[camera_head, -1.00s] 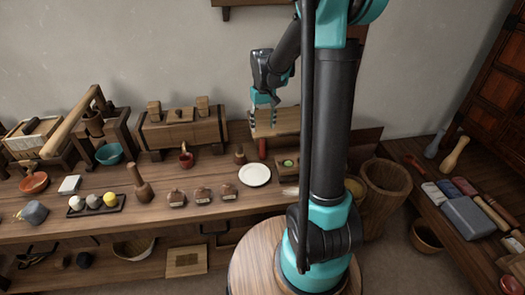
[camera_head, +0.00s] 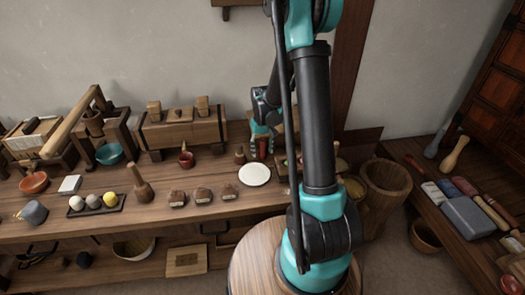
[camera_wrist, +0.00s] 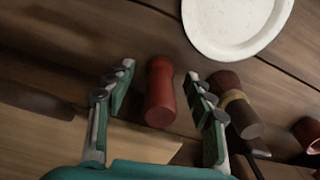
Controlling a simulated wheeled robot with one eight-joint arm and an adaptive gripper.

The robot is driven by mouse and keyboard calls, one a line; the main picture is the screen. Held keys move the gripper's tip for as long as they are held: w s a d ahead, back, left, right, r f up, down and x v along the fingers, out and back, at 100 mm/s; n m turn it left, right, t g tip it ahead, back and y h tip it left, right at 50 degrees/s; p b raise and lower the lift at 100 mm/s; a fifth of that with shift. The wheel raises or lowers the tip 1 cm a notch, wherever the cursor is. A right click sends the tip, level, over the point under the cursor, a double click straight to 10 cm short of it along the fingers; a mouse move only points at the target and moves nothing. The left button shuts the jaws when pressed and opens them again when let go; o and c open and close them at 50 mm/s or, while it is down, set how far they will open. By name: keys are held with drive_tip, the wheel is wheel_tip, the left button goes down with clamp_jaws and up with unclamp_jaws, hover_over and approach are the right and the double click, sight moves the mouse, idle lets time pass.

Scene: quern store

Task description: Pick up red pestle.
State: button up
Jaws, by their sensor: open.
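The red pestle (camera_wrist: 160,92) stands on the wooden bench. In the wrist view it shows between the two fingers of my gripper (camera_wrist: 160,100), with a gap on each side. My gripper is open and does not touch it in that view. In the head view my gripper (camera_head: 262,147) is low over the back of the bench, around the red pestle (camera_head: 262,149), which is partly hidden by the fingers.
A white plate (camera_head: 254,175) lies just in front; it also shows in the wrist view (camera_wrist: 235,22). A small brown wooden piece (camera_head: 240,155) with a pale band stands close beside my gripper. A wooden chest (camera_head: 182,130) stands to the left.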

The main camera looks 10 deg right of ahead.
drive_tip(key=shift+f, duration=0.5)
drive_tip(key=shift+c, duration=0.6)
clamp_jaws()
drive_tip(key=shift+r, duration=0.15)
